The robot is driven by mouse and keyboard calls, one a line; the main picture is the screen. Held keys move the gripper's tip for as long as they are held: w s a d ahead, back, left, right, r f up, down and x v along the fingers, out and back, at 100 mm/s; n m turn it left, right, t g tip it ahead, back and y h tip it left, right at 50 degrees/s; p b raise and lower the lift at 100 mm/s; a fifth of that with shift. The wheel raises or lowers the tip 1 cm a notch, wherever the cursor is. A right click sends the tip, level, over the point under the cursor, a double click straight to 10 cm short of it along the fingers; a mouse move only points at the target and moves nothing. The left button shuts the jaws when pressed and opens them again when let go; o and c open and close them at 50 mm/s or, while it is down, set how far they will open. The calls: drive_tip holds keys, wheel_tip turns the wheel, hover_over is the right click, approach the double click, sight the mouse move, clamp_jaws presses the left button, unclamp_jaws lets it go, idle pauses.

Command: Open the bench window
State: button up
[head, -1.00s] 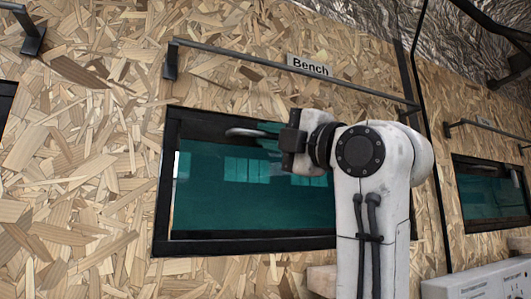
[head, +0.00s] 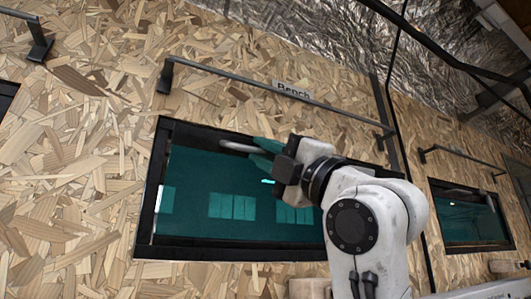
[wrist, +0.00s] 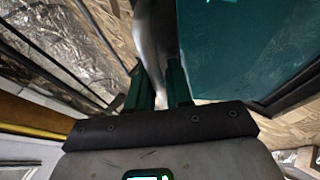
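The bench window (head: 225,190) is a dark teal pane in a black frame on the chipboard wall, under the "Bench" label (head: 291,91). I cannot tell whether it stands slightly ajar. Its pale grey bar handle (head: 238,147) runs along the upper part. My gripper (head: 265,154) is at the handle's right part, with teal fingers. In the wrist view the handle (wrist: 154,35) passes between my two fingers (wrist: 160,88), one on each side of it. Whether they press on it cannot be told. My gripper and arm hide the window's right part.
A dark rail (head: 270,90) stands off the wall above the window. Another teal window (head: 470,215) with its own rail is at the right. Crinkled silver foil (head: 290,35) covers the surface above. Dark bars cross at the upper right.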

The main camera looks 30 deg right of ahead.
drive_tip(key=o, duration=0.3)
